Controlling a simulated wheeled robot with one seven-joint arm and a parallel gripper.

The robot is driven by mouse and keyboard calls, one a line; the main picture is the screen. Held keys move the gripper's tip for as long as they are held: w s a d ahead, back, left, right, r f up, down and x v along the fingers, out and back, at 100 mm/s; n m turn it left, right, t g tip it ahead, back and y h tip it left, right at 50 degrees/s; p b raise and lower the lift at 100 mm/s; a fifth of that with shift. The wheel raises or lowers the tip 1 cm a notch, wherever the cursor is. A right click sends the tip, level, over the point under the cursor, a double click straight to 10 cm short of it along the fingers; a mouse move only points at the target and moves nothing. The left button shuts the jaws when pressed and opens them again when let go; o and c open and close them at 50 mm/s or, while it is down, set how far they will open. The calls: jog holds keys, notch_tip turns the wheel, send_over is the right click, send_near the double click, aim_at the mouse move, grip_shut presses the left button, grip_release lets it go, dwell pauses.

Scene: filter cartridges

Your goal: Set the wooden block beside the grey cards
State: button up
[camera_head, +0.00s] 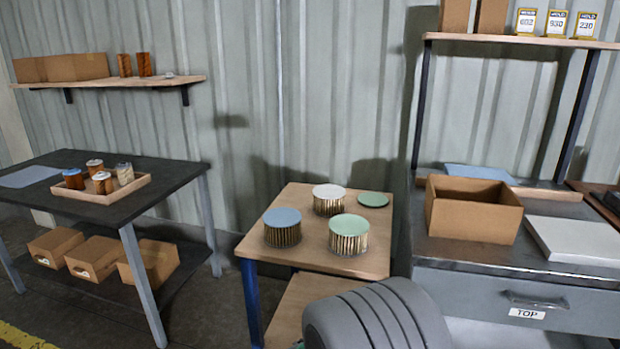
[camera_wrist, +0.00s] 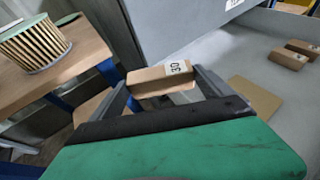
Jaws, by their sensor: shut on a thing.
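My gripper (camera_wrist: 165,86) shows in the wrist view, its two dark fingers shut on a small brown wooden block (camera_wrist: 150,82). The block has a white label with dark digits at its right end. It is held beside a grey drawer front or panel, over what looks like an open grey drawer. What lies directly under it is partly hidden by my gripper. I cannot make out any grey cards for certain in either view. In the head view my gripper and the block are hidden; only part of my arm shows.
Two brown blocks (camera_wrist: 296,55) and a flat tan sheet (camera_wrist: 255,97) lie on the grey surface at right. A small table (camera_head: 300,262) holds pleated filters. The workbench carries an open cardboard box (camera_head: 470,222) and a pale flat slab (camera_head: 575,240). Yellow-edged hold cards (camera_head: 556,23) stand above.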

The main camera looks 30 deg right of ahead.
jog(key=w+a+n+t+y+b, duration=0.1)
jog(key=w+a+n+t+y, duration=0.2)
jog(key=a, duration=0.7)
jog(key=w+a+f+n+t+y+b, duration=0.15)
jog(key=w+a, duration=0.35)
jog(key=a, duration=0.5)
jog(key=w+a+n+t+y, duration=0.2)
jog(key=w+a+n+t, duration=0.15)
jog(key=a, duration=0.65)
notch_tip(320, 180, up, 26)
jog(key=w+n+y+p, duration=0.2)
jog(key=p, duration=1.9)
jog(key=shift+d+n+p, duration=0.2)
jog(key=shift+n+p, duration=0.1)
jog(key=shift+w, duration=0.1)
